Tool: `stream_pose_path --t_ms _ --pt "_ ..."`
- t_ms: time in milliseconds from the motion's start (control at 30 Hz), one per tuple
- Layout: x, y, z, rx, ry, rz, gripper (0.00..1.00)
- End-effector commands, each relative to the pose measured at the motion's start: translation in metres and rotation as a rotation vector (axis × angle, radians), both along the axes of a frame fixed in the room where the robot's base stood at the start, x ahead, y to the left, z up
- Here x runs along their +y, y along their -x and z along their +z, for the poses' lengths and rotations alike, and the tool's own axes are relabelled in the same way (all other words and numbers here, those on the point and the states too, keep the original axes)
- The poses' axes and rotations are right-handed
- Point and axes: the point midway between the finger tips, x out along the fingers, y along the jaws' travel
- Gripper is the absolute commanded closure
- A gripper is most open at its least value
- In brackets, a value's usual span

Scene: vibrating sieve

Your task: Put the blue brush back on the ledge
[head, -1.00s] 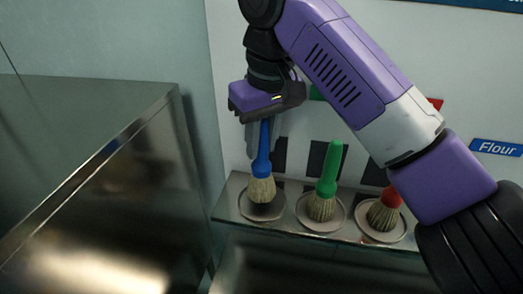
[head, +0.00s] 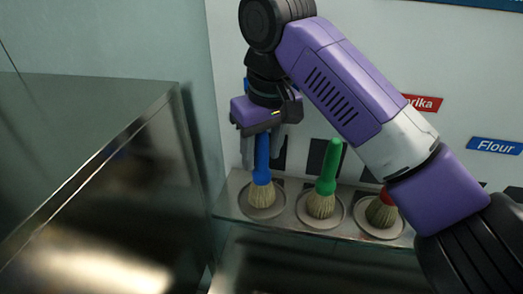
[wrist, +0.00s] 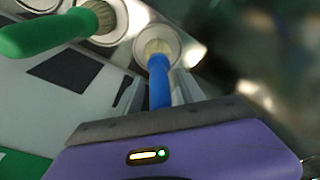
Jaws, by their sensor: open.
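The blue brush (head: 262,165) stands upright, bristles down, on the left round dish (head: 278,208) of the metal ledge (head: 232,213). In the wrist view the blue brush (wrist: 158,80) runs from the gripper to its dish. My gripper (head: 262,145) is above it, pointing down, with its fingers apart on either side of the blue handle. A narrow gap shows beside the handle. In the wrist view the gripper's fingers (wrist: 180,88) show partly near the handle; the handle's top is hidden by the gripper body.
A green brush (head: 327,170) stands on the middle dish, close to the right. A red brush (head: 381,212) stands on the right dish, partly behind my arm. A metal cabinet (head: 110,180) is at left. A Flour label (head: 495,147) is on the wall.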

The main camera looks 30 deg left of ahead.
Motion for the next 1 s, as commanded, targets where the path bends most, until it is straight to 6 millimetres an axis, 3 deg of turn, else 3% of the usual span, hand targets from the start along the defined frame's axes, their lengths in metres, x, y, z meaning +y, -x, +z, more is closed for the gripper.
stream_pose_path --t_ms 167,600,800,1000 --pt "-0.001 0.001 0.015 -0.002 -0.003 0.001 0.54" --pt "-0.013 0.007 0.098 -0.004 0.0 -0.001 0.54" --pt "-0.015 0.008 0.117 -0.003 0.001 0.0 0.54" --pt "-0.015 0.009 0.12 0.0 0.0 0.0 0.54"
